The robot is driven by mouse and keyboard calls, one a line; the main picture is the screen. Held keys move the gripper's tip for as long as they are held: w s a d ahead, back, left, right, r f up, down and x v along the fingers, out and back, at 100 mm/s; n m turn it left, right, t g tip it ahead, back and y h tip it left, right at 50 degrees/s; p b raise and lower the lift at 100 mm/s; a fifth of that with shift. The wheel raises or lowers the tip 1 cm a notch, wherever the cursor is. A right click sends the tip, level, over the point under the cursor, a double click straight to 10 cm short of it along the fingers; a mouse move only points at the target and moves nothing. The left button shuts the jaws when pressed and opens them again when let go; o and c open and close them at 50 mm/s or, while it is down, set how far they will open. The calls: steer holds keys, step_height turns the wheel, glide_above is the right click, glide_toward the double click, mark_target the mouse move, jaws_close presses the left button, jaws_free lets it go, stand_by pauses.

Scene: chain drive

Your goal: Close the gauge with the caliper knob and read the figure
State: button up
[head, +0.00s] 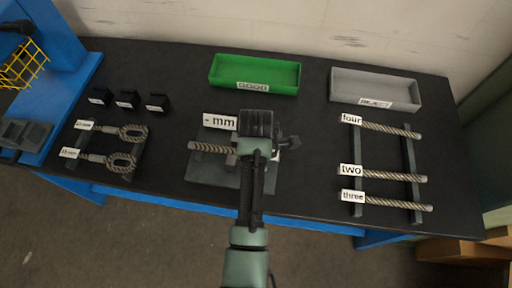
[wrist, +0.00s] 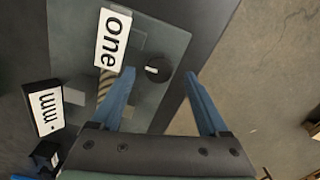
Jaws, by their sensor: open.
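The gauge (head: 205,171) is a dark grey plate at the middle of the bench; it also shows in the wrist view (wrist: 160,113). Its display (head: 220,121) reads "- mm"; it also shows in the wrist view (wrist: 43,114). A rope piece (head: 213,148) lies across the gauge, with a label "one" (wrist: 113,38) at one end. The caliper knob (wrist: 158,69) is round and black with a pale mark. My arm hides it in the head view. My gripper (wrist: 160,76) is open, its blue fingers on either side of the knob in the picture. I cannot tell whether they touch it.
A green GOOD tray (head: 225,83) and a grey REJECT tray (head: 350,95) stand behind. Ropes labelled four (head: 390,129), two (head: 395,176) and three (head: 398,204) lie on a rack at right. Two looped ropes (head: 122,161) and black blocks (head: 127,100) are at left.

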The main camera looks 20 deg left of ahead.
steer(key=shift+f, duration=0.8)
jaws_close()
